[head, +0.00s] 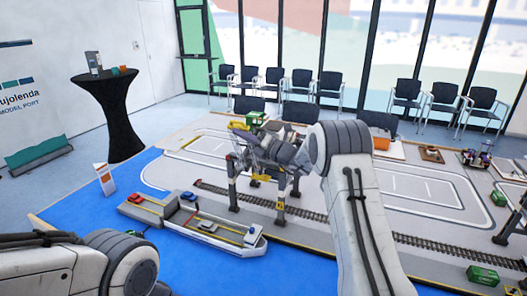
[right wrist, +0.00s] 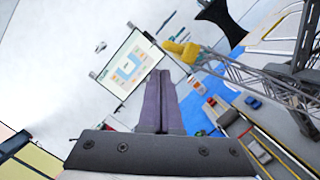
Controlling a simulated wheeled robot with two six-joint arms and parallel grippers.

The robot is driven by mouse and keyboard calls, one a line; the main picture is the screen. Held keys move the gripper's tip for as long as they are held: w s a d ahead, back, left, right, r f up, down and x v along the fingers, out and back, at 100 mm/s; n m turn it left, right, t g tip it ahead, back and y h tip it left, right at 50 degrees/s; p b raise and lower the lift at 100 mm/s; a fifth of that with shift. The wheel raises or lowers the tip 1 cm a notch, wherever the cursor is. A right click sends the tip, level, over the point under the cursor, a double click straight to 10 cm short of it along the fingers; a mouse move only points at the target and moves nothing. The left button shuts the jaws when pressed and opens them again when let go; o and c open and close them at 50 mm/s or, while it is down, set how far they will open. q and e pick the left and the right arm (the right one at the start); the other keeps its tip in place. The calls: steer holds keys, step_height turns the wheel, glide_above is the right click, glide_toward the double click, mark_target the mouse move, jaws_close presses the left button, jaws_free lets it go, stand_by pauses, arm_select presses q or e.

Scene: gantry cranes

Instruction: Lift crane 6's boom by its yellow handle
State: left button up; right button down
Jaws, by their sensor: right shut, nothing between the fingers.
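A gantry crane (head: 280,190) with dark legs stands on the model quay beside the ship; I cannot read its number. My right gripper (head: 248,138) is over the crane's top and hides much of it. In the right wrist view, a yellow handle (right wrist: 182,48) sits at the end of the crane's grey lattice boom (right wrist: 260,84). My right gripper's fingers (right wrist: 160,75) are shut and empty, with their tips to the left of the handle; I see no grip on it. Only part of my left arm shows in the head view; its gripper is out of frame.
A model ship (head: 205,228) with small cars lies on the blue water (head: 190,265), left of the crane. A railway track (head: 310,213) crosses the quay. Green containers (head: 483,275) and another crane leg are at the right. A small sign (head: 104,178) stands at the left.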

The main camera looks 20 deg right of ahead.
arm_select(q)
steer(key=f+b, duration=0.4)
steer(key=f, duration=0.1)
steer(key=shift+a+f, duration=0.25)
arm_select(e)
steer(key=a+v, duration=0.1)
steer(key=v, duration=0.8)
steer(key=shift+s+f, duration=0.45)
steer(key=shift+s, duration=0.25)
steer(key=shift+d, duration=0.1)
